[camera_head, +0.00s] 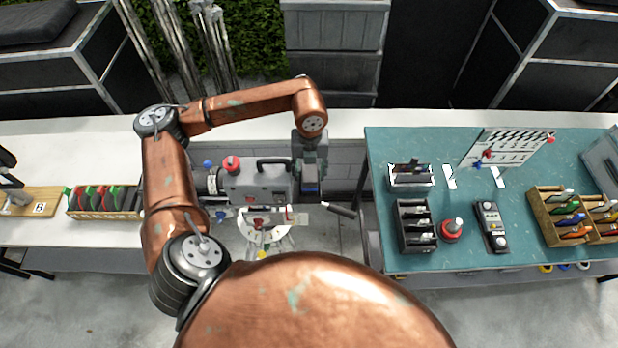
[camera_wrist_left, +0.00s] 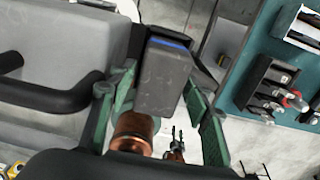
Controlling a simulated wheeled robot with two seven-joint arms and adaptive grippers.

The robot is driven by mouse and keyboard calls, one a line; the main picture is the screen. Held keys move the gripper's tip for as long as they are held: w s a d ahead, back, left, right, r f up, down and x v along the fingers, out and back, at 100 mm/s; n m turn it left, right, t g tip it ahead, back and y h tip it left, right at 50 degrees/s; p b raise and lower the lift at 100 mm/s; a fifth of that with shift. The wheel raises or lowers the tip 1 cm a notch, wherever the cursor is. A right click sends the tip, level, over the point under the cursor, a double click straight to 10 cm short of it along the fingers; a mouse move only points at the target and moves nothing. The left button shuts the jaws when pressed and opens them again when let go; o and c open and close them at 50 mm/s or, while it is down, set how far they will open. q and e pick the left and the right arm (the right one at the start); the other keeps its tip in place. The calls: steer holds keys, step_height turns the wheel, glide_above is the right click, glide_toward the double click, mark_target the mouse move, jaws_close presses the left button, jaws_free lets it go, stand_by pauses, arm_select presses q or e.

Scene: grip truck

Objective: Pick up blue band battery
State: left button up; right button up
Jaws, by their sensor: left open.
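The blue band battery (camera_wrist_left: 165,75) is a dark grey block with a blue stripe near its top edge. In the left wrist view it stands between the green fingers of my left gripper (camera_wrist_left: 158,90), which is open around it. In the head view my left gripper (camera_head: 310,172) points down beside the right end of the grey film camera (camera_head: 258,186). The battery's blue band (camera_head: 309,189) shows just below the fingers there. I cannot tell whether the battery touches the camera.
A teal table (camera_head: 465,258) at the right holds a black rack (camera_head: 416,226), a control box (camera_head: 491,227), a wooden rack (camera_head: 562,216) and a clapperboard (camera_head: 505,148). A white bench (camera_head: 60,150) at the left holds a tray of red and green items (camera_head: 105,200).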

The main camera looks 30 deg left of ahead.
arm_select(q)
steer(key=shift+f, duration=1.05)
jaws_close()
